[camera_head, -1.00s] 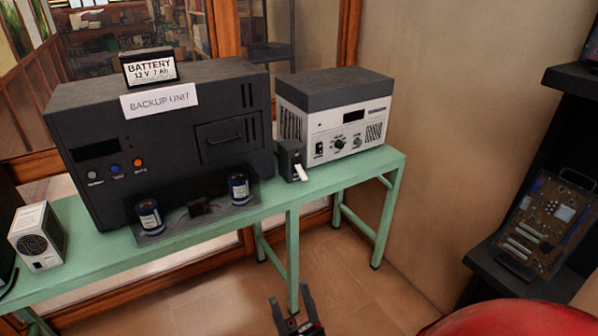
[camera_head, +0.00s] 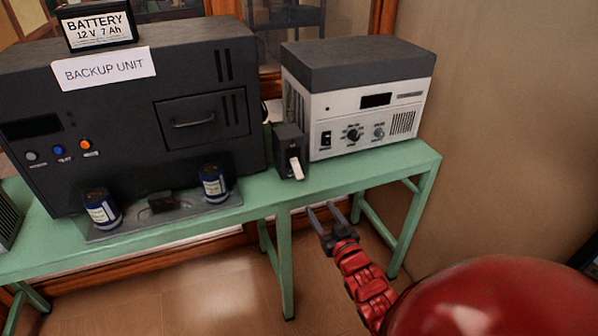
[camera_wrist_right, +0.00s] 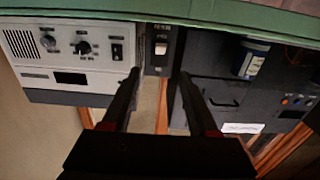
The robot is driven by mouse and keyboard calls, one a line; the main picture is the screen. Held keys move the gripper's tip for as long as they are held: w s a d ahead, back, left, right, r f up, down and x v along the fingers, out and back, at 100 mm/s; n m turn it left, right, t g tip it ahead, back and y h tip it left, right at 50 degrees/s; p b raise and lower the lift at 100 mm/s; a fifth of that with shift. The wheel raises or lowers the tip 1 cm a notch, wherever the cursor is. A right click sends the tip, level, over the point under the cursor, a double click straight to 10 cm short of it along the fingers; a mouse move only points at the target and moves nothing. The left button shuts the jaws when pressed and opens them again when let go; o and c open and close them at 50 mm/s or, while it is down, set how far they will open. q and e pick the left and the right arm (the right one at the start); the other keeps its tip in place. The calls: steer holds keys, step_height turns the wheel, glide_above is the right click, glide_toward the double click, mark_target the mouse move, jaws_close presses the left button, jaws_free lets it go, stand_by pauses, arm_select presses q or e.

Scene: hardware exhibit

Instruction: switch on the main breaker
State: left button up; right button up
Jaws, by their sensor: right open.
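The main breaker appears to be the small black box (camera_head: 284,140) with a white lever (camera_head: 296,168) on its front, standing on the green table between the two larger units. The lever hangs low on the box face in the head view. The breaker (camera_wrist_right: 152,68) also shows upside down in the right wrist view, its pale lever (camera_wrist_right: 161,48) between the finger lines. My right gripper (camera_head: 323,209) is open and empty, below and right of the breaker in the head view, apart from it. It also shows in the wrist view (camera_wrist_right: 159,75). My left gripper is out of view.
A black backup unit (camera_head: 120,130) stands left of the breaker, with a battery (camera_head: 97,27) on top and blue cans (camera_head: 213,184) before it. A white power supply (camera_head: 350,135) stands close on the right. The green table's (camera_head: 375,170) front edge lies near my gripper.

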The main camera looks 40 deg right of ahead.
mark_target(299, 175)
steer(key=x, duration=1.6)
steer(key=shift+w+a+r, duration=0.1)
steer(key=shift+w+a, duration=0.1)
steer(key=shift+w, duration=0.05)
jaws_close()
stand_by(0.7)
